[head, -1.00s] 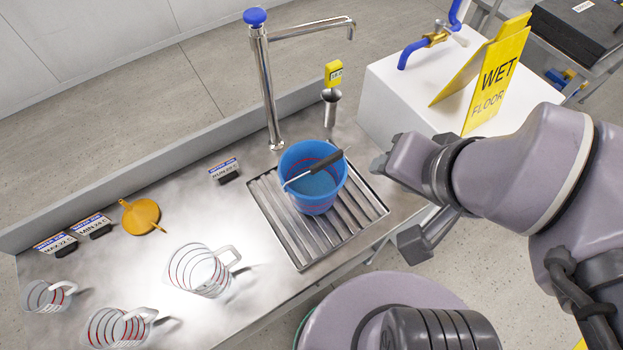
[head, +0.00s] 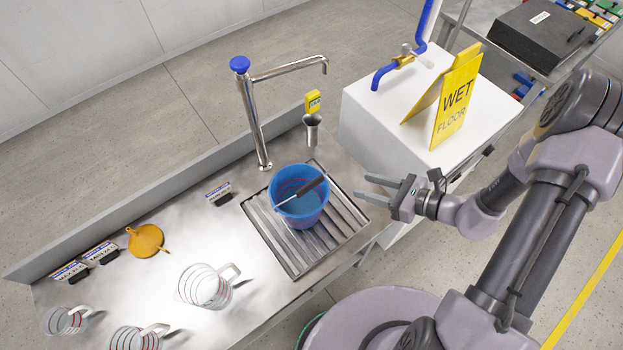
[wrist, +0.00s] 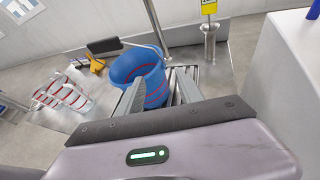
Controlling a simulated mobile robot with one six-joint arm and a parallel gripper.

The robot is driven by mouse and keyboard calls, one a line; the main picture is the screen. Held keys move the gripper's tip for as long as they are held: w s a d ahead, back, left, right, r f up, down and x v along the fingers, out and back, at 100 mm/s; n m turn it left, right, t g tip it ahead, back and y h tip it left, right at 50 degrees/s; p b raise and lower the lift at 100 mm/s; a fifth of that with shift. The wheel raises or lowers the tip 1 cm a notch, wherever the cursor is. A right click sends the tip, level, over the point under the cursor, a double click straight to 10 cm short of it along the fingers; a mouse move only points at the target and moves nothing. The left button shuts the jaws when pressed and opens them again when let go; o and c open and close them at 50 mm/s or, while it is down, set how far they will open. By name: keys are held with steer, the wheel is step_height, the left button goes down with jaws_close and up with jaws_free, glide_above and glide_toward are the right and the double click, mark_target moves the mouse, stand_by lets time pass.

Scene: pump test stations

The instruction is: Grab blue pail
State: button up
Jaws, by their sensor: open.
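The blue pail (head: 299,205) stands upright on the slatted drain grate (head: 268,229) of the steel counter, below the tall tap. Its wire handle with a dark grip (head: 313,185) lies across the top. My gripper (head: 372,189) is open and empty, to the right of the pail and apart from it, with its fingers pointing at it. In the wrist view the pail (wrist: 138,70) is ahead, partly hidden behind the two open fingers (wrist: 160,92).
A tall tap (head: 255,115) with a blue knob rises behind the pail. A steel cup (head: 312,127) with a yellow tag stands near it. Clear measuring jugs (head: 205,287) and an orange funnel (head: 147,241) are at left. A yellow wet-floor sign (head: 455,98) stands on a white block (head: 385,130).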

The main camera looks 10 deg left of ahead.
mark_target(315, 174)
steer(key=b+x, duration=0.2)
steer(key=x, duration=1.5)
steer(key=shift+a+f+b, duration=0.1)
steer(key=shift+a+b, duration=0.05)
steer(key=shift+b, duration=0.2)
jaws_close()
steer(key=shift+s, duration=0.1)
steer(key=shift+s+f, duration=0.15)
